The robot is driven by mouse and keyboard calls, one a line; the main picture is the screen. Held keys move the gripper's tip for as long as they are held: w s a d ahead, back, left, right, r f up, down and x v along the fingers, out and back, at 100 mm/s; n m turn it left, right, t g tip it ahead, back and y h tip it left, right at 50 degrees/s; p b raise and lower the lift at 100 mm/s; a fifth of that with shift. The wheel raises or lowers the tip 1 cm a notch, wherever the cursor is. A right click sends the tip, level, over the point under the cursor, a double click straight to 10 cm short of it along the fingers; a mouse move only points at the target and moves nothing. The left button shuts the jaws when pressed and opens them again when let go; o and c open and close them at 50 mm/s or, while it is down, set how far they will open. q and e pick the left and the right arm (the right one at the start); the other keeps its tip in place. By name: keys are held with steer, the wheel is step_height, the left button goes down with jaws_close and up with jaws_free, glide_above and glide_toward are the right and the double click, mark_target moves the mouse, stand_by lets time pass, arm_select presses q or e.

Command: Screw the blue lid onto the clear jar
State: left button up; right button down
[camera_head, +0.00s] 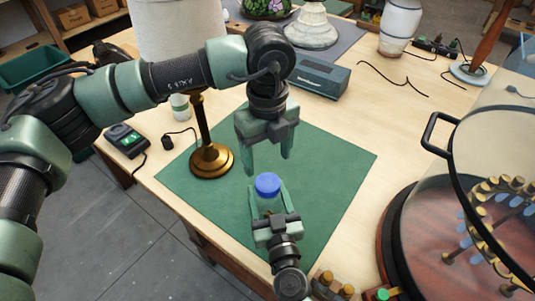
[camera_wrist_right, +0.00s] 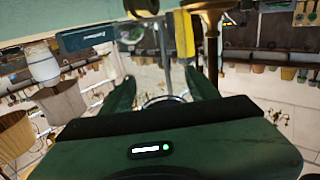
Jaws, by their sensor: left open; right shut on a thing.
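The blue lid (camera_head: 267,183) sits on top of the clear jar (camera_head: 268,203), over the green mat (camera_head: 325,160). I cannot tell how tightly it is seated. My right gripper (camera_head: 269,195) is shut on the jar from the near side, one finger on each side. My left gripper (camera_head: 268,165) points down just above and behind the lid, open and empty, its fingers apart. In the right wrist view my right gripper's two green fingers (camera_wrist_right: 161,88) show, with the jar's clear outline unclear between them.
A brass lamp stand (camera_head: 211,155) with a white shade stands left of the jar. A grey-green box (camera_head: 318,78) lies behind. A glass dome with a black handle (camera_head: 440,130) is at the right. The mat's right side is clear.

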mark_target(268, 182)
arm_select(q)
steer(key=shift+f, duration=4)
